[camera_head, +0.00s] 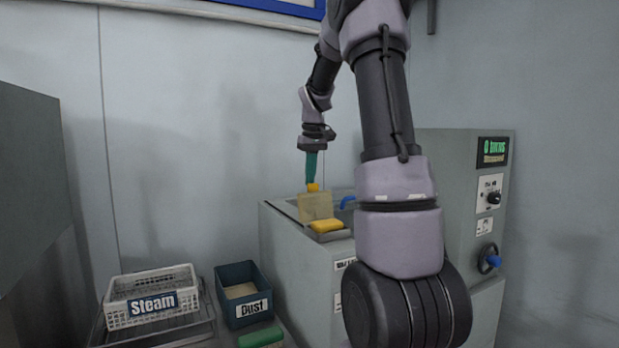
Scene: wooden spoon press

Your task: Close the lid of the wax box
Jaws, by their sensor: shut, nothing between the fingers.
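The wax box (330,237) is a small tray set in the top of the grey machine, with a yellow wax block (326,226) in it. Its tan lid (316,207) stands open, roughly upright, at the back of the box. My gripper (313,188) points down just behind and above the lid's top edge, its teal body ending in a yellow-orange tip. It looks shut and empty. I cannot tell whether the tip touches the lid.
The grey machine (290,245) has a blue handle (347,201) on top, partly behind my arm, and a control panel (490,193) at right. A white "Steam" basket (152,296) and a dark "Dust" bin (243,293) stand at lower left.

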